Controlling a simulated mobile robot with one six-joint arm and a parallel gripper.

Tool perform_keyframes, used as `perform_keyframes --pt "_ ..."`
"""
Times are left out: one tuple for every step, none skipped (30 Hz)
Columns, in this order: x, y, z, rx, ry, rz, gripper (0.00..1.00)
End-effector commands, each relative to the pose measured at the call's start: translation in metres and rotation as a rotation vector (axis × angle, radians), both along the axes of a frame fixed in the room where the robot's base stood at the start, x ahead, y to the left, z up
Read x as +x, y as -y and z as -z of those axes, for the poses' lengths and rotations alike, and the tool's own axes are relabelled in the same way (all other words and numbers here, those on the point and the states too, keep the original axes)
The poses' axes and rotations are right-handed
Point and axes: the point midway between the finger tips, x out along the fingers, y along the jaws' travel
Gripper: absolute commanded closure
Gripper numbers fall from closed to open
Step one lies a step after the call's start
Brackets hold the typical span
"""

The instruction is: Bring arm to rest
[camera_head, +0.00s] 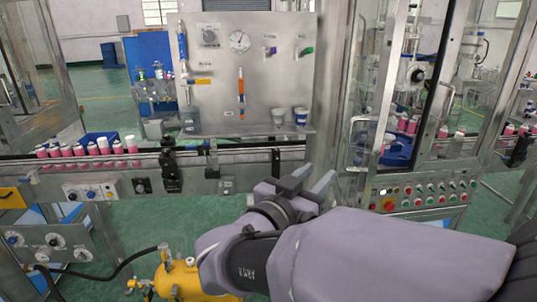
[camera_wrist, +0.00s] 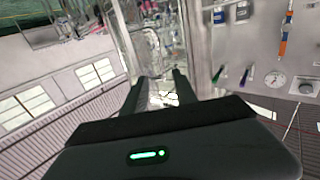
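My gripper (camera_head: 308,183) is in front of the conveyor machine, at the middle of the head view. Its two fingers are spread apart with nothing between them. My arm reaches in from the lower right and bends at the wrist. In the wrist view my gripper (camera_wrist: 157,82) also shows with its fingers apart and empty. That view is tilted, with the machine's glass frame (camera_wrist: 145,45) beyond the fingers. The gripper looks apart from the machine front.
A conveyor (camera_head: 220,160) with pink-and-white cans (camera_head: 100,147) runs along the back. A steel panel (camera_head: 265,80) with a gauge stands behind it. A glass-doored cabinet with a button panel (camera_head: 425,195) is at the right. A yellow tank (camera_head: 180,280) stands below my arm.

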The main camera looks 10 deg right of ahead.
Motion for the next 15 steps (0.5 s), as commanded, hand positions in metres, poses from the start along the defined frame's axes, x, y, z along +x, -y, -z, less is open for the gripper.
perform_keyframes --pt "0.000 0.000 0.000 0.000 0.000 0.000 0.66" --pt "0.000 0.000 0.000 0.000 0.000 0.000 0.66" --pt "0.000 0.000 0.000 0.000 0.000 0.000 0.66" --pt "0.000 0.000 0.000 0.001 0.000 0.000 0.66" --pt "0.001 0.001 0.000 0.008 0.003 -0.006 0.66" --pt "0.003 0.001 0.000 0.032 0.015 -0.027 0.66" --pt "0.006 0.000 0.000 0.064 0.028 -0.056 0.66" --pt "0.010 -0.001 -0.001 0.111 0.045 -0.100 0.66" --pt "0.016 -0.006 -0.002 0.189 0.070 -0.182 0.66" --pt "0.020 -0.012 -0.004 0.252 0.081 -0.258 0.66" --pt "0.022 -0.021 -0.004 0.319 0.085 -0.341 0.66" --pt "0.020 -0.035 -0.003 0.404 0.070 -0.454 0.66" --pt "0.015 -0.046 -0.001 0.457 0.043 -0.535 0.66" --pt "0.007 -0.057 0.004 0.508 0.003 -0.607 0.66" --pt "-0.008 -0.071 0.014 0.566 -0.069 -0.692 0.66"
